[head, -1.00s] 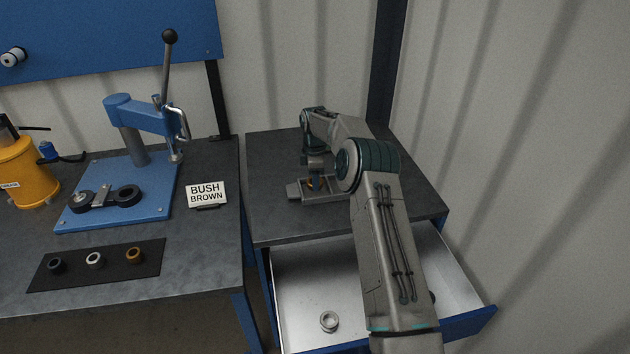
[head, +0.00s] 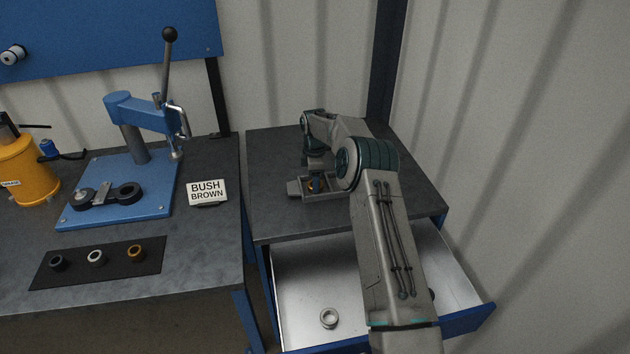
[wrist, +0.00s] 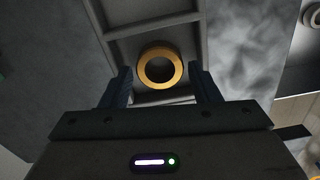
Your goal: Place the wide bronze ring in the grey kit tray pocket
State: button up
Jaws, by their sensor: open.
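The wide bronze ring (wrist: 160,68) lies flat in a pocket of the grey kit tray (wrist: 150,27) in the wrist view, near a pocket wall. In the head view only a small orange bit of the ring (head: 311,186) shows in the tray (head: 295,188), mostly hidden by my gripper. My gripper (wrist: 164,77) is open, with one dark finger on each side of the ring and a visible gap to it on both sides. In the head view my gripper (head: 316,180) is over the tray, partly hidden by my arm.
An open drawer (head: 300,285) below the tray's table holds a pale metal ring (head: 329,317). On the left bench are a dark mat (head: 80,271) with several rings, a blue press (head: 140,125), a "BUSH BROWN" sign (head: 207,192) and a yellow canister (head: 22,172).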

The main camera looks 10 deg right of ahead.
notch_tip(320, 180, up, 12)
jog(key=f+b, duration=0.1)
jog(key=s+a+r+m+t, duration=0.2)
jog(key=s+r+m, duration=0.5)
jog(key=s+r, duration=1.05)
jog(key=s+f+m, duration=0.2)
jog(key=s+m, duration=0.1)
jog(key=s, duration=0.6)
jog(key=s+d+f+m+t, duration=0.1)
jog(key=s+f+m, duration=0.1)
jog(key=s, duration=0.8)
jog(key=s+d+f+m, duration=0.1)
jog(key=s+m, duration=0.3)
jog(key=s, duration=0.6)
jog(key=shift+d+f+m+t, duration=0.3)
jog(key=shift+f+m, duration=0.1)
jog(key=shift+f, duration=0.4)
